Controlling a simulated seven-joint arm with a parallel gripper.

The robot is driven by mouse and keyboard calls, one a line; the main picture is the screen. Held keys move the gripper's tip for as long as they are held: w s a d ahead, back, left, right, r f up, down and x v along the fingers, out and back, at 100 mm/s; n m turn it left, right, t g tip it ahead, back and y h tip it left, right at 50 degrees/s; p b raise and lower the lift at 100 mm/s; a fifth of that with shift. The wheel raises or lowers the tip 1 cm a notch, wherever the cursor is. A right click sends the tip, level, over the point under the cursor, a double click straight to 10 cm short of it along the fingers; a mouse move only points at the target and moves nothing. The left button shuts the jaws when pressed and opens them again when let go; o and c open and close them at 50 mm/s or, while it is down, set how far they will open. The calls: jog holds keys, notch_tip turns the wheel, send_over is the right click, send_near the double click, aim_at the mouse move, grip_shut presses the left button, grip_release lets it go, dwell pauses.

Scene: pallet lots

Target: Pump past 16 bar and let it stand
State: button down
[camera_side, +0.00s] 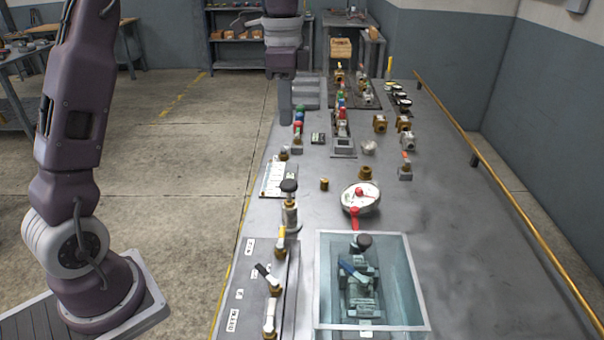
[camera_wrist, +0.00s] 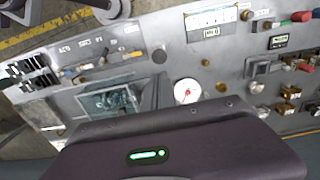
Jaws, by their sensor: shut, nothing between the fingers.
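A round white gauge (camera_side: 360,195) with a red hub lies on the bench, and a red lever (camera_side: 355,217) sits at its near edge. The gauge also shows in the wrist view (camera_wrist: 187,91); its reading is too small to tell. A black-knobbed hand pump (camera_side: 290,212) stands upright left of the gauge. A clear-walled tank (camera_side: 424,290) holds a block with a blue lever (camera_side: 352,270) and a black knob (camera_side: 362,242). My gripper (camera_side: 285,118) is shut and empty, pointing down near the bench's left edge, well beyond the pump and apart from it.
A panel (camera_side: 288,325) with yellow, black and white levers lies left of the tank. A labelled sheet (camera_side: 277,180) lies behind the pump. Coloured valves and brass fittings (camera_side: 380,123) crowd the far bench. A yellow rail (camera_side: 510,200) runs along the right; bench beside the tank is clear.

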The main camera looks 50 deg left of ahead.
aim_at(287, 182)
notch_tip(287, 182, down, 14)
jog(key=shift+d+f, duration=0.1)
dwell(0.4)
jog(key=shift+s+f, duration=0.1)
jog(key=shift+f, duration=1.7)
notch_tip(287, 182, up, 14)
jog(key=shift+r, duration=0.25)
jog(key=r, duration=0.3)
jog(key=shift+w+r, duration=0.15)
jog(key=shift+w, duration=0.15)
